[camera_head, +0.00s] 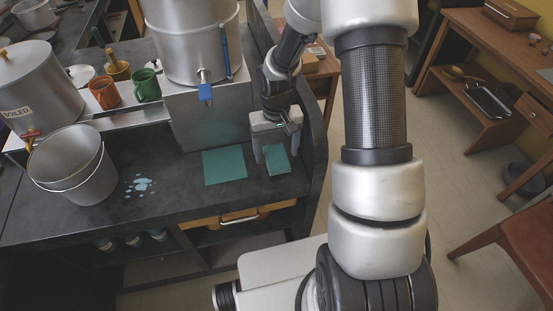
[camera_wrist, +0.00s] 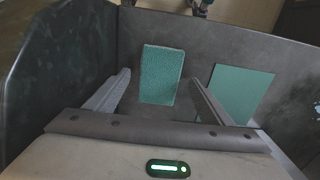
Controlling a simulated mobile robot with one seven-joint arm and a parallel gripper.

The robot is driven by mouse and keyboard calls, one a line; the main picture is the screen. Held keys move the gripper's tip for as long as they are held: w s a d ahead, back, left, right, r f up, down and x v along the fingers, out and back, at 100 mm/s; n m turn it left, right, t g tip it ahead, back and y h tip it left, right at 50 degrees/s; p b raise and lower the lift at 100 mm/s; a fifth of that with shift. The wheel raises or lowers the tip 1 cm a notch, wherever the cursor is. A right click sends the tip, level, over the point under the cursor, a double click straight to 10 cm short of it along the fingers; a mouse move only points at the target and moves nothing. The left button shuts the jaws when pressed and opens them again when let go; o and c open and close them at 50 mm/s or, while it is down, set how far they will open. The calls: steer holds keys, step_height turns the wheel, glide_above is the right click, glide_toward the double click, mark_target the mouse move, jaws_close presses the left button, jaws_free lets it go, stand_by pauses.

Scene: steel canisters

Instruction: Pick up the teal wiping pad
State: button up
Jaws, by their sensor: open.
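The teal wiping pad (camera_head: 277,160) is a small thick block lying on the dark counter near its right end. In the wrist view the pad (camera_wrist: 161,73) lies ahead, between the lines of my two fingers. My gripper (camera_head: 275,150) is open and points down over the pad, with nothing held. In the wrist view its fingers (camera_wrist: 158,80) are spread to either side of the pad's near part. I cannot tell how much height is left between fingertips and counter.
A flat teal mat (camera_head: 224,166) lies just left of the pad. Pale blue drops (camera_head: 140,184) are spilled farther left, near a metal bucket (camera_head: 88,185). A large steel canister with a tap (camera_head: 195,40) stands on a raised block behind. A raised dark edge (camera_head: 318,130) bounds the counter's right end.

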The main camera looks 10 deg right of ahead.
mark_target(276, 157)
steer(key=shift+f, duration=0.7)
steer(key=c, duration=1.1)
step_height(276, 157, up, 10)
steer(key=shift+p, duration=0.5)
